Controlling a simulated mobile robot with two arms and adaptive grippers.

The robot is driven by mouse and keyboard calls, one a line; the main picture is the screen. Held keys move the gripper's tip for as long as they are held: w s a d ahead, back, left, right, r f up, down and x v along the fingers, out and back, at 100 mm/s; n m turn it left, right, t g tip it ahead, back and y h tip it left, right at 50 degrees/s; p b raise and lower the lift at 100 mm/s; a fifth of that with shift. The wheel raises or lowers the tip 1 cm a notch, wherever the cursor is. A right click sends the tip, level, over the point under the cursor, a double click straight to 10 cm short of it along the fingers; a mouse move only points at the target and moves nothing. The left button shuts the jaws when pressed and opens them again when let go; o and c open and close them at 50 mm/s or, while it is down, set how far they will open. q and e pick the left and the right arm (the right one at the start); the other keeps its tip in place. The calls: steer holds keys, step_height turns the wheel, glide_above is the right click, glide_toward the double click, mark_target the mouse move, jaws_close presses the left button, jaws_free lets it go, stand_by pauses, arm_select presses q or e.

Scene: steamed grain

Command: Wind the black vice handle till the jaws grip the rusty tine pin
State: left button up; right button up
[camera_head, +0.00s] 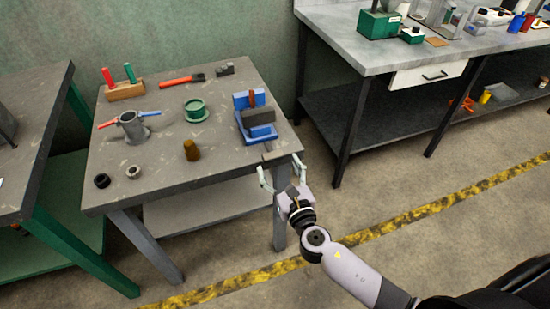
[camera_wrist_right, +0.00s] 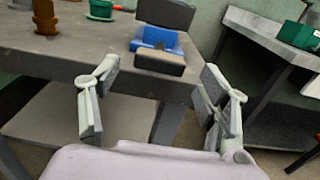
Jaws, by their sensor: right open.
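The blue vice (camera_head: 243,126) stands at the right front of the grey worktable and also shows in the wrist view (camera_wrist_right: 155,36). A rusty brown pin (camera_head: 252,97) stands upright between its blue back jaw and dark front jaw (camera_head: 258,116). I cannot tell whether the jaws touch it; the wrist view does not show it clearly. A small dark part at the vice's front (camera_head: 268,146), near the table edge, may be the handle. My right gripper (camera_head: 280,168) is open and empty just off the table's front right edge, facing the vice, apart from it. My left gripper is out of view.
The worktable (camera_head: 160,172) also holds a brown plug (camera_head: 191,152), a green flanged piece (camera_head: 196,110), a grey pipe fitting (camera_head: 133,129), two rings, a red-handled tool (camera_head: 180,80) and a wooden block (camera_head: 125,91). Another bench (camera_head: 390,50) stands right; floor between is clear.

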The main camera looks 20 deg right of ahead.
mark_target(275, 161)
steer(key=shift+w, duration=1.6)
steer(key=c, duration=1.2)
steer(key=shift+o, duration=0.2)
steer(key=shift+m, duration=0.3)
